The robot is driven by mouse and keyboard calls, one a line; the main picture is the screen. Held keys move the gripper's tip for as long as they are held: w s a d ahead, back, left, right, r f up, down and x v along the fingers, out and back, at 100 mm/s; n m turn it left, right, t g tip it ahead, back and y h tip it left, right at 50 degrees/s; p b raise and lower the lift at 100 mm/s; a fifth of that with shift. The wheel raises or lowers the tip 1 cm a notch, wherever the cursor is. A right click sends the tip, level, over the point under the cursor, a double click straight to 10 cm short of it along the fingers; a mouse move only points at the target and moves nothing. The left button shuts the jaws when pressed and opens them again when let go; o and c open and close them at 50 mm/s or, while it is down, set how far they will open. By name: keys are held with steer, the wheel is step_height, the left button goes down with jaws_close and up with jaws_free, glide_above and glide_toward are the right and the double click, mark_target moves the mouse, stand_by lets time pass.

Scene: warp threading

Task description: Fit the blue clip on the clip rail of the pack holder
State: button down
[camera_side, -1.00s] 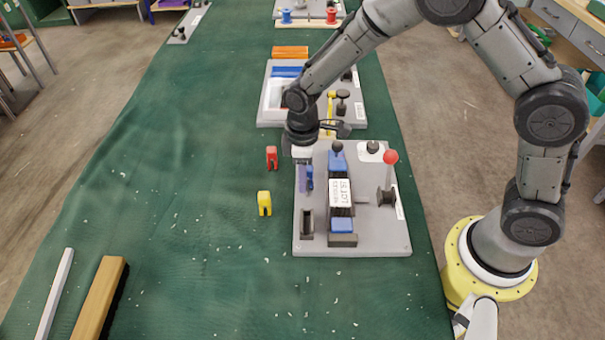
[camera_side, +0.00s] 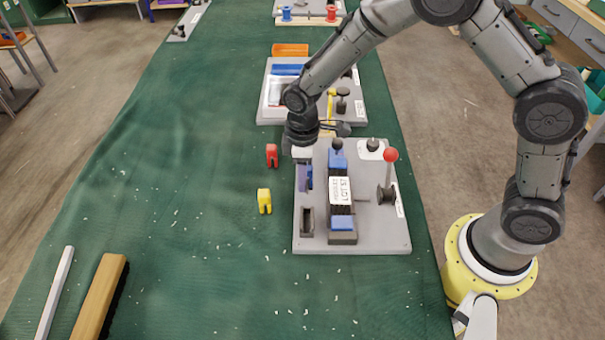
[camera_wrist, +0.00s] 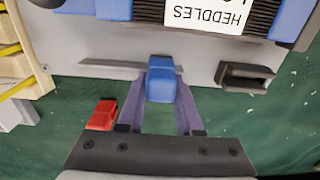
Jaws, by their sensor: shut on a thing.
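The blue clip (camera_wrist: 160,82) is between the two purple fingers of my gripper (camera_wrist: 162,95) in the wrist view. My gripper is shut on it. In the side view my gripper (camera_side: 305,178) points down at the left edge of the grey pack holder base (camera_side: 375,235), beside the blue-ended heddle pack (camera_side: 341,190). In the wrist view a thin dark strip (camera_wrist: 105,66), possibly the clip rail, runs along the base edge and passes behind the clip. I cannot tell whether the clip touches it or sits on it.
A dark channel block (camera_side: 307,221) stands on the base near the gripper. A red clip (camera_side: 272,155) and a yellow clip (camera_side: 264,201) stand on the green cloth to the left. A red-knobbed lever (camera_side: 390,165) rises at the right.

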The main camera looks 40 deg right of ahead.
steer(key=shift+c, duration=0.9)
jaws_free()
steer(key=shift+r, duration=0.1)
steer(key=shift+r, duration=3.45)
